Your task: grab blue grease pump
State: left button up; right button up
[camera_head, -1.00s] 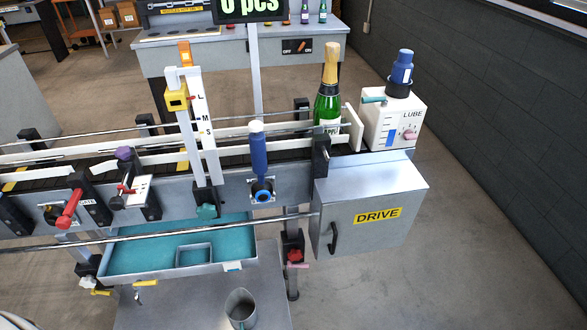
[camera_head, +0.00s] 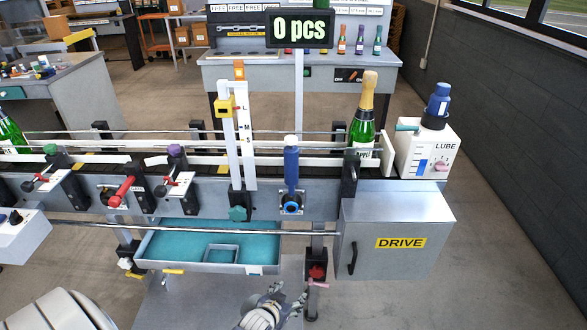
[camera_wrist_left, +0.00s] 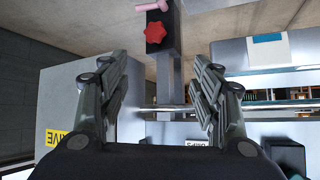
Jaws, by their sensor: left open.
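A blue cylinder with a white cap, which I take to be the blue grease pump (camera_head: 291,168), stands upright on the front side of the conveyor. A round blue-ringed fitting (camera_head: 291,204) is below it. My left gripper (camera_head: 286,296) is low at the bottom middle of the head view, below the pump and apart from it. In the left wrist view its two fingers (camera_wrist_left: 162,100) are spread, with nothing held between them. The pump cannot be made out in the wrist view. My right gripper is not in view.
The DRIVE box (camera_head: 397,232) is right of the pump and a rail (camera_head: 200,231) runs below it. A teal-lined tray (camera_head: 160,250) hangs at lower left. A red star knob (camera_head: 316,271) is near the gripper. A LUBE box (camera_head: 425,150) carries another blue-topped bottle.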

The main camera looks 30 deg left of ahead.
pick_arm(q)
jog(key=w+a+r+n+t+y, duration=0.15)
jog(key=w+r, duration=0.25)
jog(key=r, duration=0.5)
jog(key=w+a+r+t, duration=0.2)
jog(key=w+a+r, duration=0.15)
jog(key=r, duration=0.45)
jog(key=n+t+y, duration=0.1)
jog(key=t+y, duration=0.1)
jog(key=t, duration=0.2)
send_near(289, 156)
jog(key=w, duration=0.1)
jog(key=x, duration=0.1)
jog(key=p+x, duration=0.1)
jog(key=x, duration=0.3)
jog(key=shift+s+a+r, duration=0.1)
jog(key=shift+a, duration=0.2)
jog(key=shift+w+a, duration=0.1)
jog(key=shift+w, duration=0.35)
jog(key=shift+w+p, duration=0.5)
jog(key=shift+p, duration=0.05)
jog(key=p+x, duration=0.1)
jog(key=x, duration=0.2)
jog(key=shift+w+a+f, duration=0.15)
jog(key=shift+w+f, duration=0.05)
jog(key=shift+w, duration=0.4)
